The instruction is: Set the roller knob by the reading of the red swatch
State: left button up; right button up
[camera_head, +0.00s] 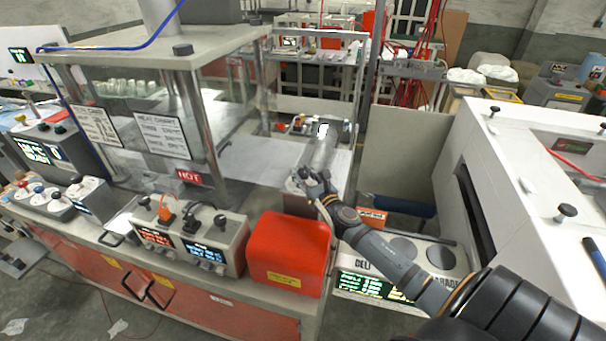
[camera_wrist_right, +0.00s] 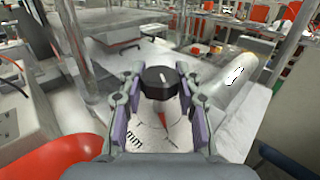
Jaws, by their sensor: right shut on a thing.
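My right gripper (camera_head: 318,182) is shut on the roller knob (camera_wrist_right: 160,86), a black round knob with a white mark on top. In the right wrist view the gripper's fingers (camera_wrist_right: 160,78) press on it from both sides. The knob sits above a white dial plate (camera_wrist_right: 150,130) with a red pointer and the letters "mm". A shiny metal roller (camera_wrist_right: 236,82) lies beside it on the right; it also shows in the head view (camera_head: 322,150). In the head view my gripper mostly hides the knob. I cannot make out a red swatch. My left gripper is out of view.
A red box (camera_head: 290,252) stands close beside my right arm. Below the arm is a device (camera_head: 445,258) with round grey pads and a green-lettered display. A press with a "HOT" sign (camera_head: 189,177) stands at left, and a white machine (camera_head: 530,150) at right.

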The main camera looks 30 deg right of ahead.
jog(key=m+h, duration=0.1)
jog(key=h, duration=0.1)
jog(key=shift+m+g+h+p, duration=0.3)
jog(key=shift+m+h+p, duration=0.1)
jog(key=m+g+h, duration=0.1)
jog(key=m+h, duration=0.1)
jog(key=h, duration=0.1)
jog(key=shift+f+m+h, duration=0.1)
jog(key=shift+m+h, duration=0.3)
jog(key=m+g+h+b, duration=0.2)
jog(key=m+g+h, duration=0.1)
jog(key=h, duration=0.1)
jog(key=shift+f, duration=0.1)
jog(key=shift+m+g+h+b, duration=1.25)
jog(key=shift+m+g+h, duration=0.55)
jog(key=shift+g, duration=0.5)
jog(key=shift+s, duration=0.1)
jog(key=o, duration=1.2)
jog(key=shift+r, duration=0.2)
